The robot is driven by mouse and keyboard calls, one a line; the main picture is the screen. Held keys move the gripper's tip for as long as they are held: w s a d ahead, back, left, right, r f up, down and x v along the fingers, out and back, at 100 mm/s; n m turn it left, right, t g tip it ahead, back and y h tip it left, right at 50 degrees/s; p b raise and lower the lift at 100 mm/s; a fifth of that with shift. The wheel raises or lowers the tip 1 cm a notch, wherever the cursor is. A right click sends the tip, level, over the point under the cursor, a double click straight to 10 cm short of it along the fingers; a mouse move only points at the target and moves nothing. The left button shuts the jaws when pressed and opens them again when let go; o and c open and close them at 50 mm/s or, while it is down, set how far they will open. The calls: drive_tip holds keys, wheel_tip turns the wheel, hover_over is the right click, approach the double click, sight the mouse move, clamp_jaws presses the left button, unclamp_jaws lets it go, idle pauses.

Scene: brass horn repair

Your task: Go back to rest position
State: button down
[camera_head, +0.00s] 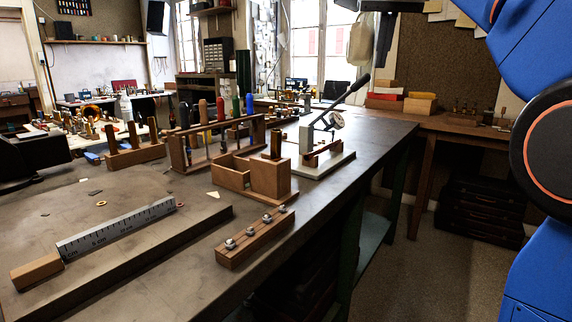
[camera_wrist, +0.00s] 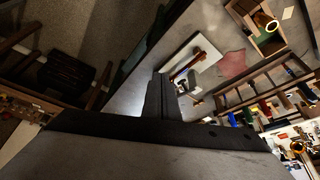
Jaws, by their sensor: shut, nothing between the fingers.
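My gripper (camera_wrist: 161,90) shows in the wrist view, with its dark fingers together and nothing between them. It hangs over the workbench near the edge, apart from the things on it. In the head view my blue arm fills the right side, folded up, and my fingertips cannot be made out there. The workbench (camera_head: 352,147) carries a lever press (camera_head: 325,160) on a pale base; the press also shows just beyond my fingers in the wrist view (camera_wrist: 190,68).
A wooden box (camera_head: 269,178), a tool rack (camera_head: 207,157), a block with small metal parts (camera_head: 243,243) and a steel ruler (camera_head: 115,230) stand on the workbench. Dark cases (camera_head: 482,205) sit under a wooden side table (camera_head: 440,140). The floor (camera_head: 415,270) at right is clear.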

drive_tip(key=s+d+f, duration=0.2)
drive_tip(key=s+f, duration=0.9)
drive_tip(key=f, duration=0.5)
drive_tip(key=s+d+f, duration=0.2)
drive_tip(key=s+f, duration=0.8)
drive_tip(key=f, duration=0.7)
drive_tip(key=s+d+f+n, duration=0.1)
drive_tip(key=s+d+f, duration=0.1)
drive_tip(key=s+f, duration=0.9)
wheel_tip(320, 180, down, 5)
drive_tip(key=shift+s+d+f, duration=0.15)
drive_tip(key=shift+s+d, duration=0.15)
drive_tip(key=shift+d, duration=0.1)
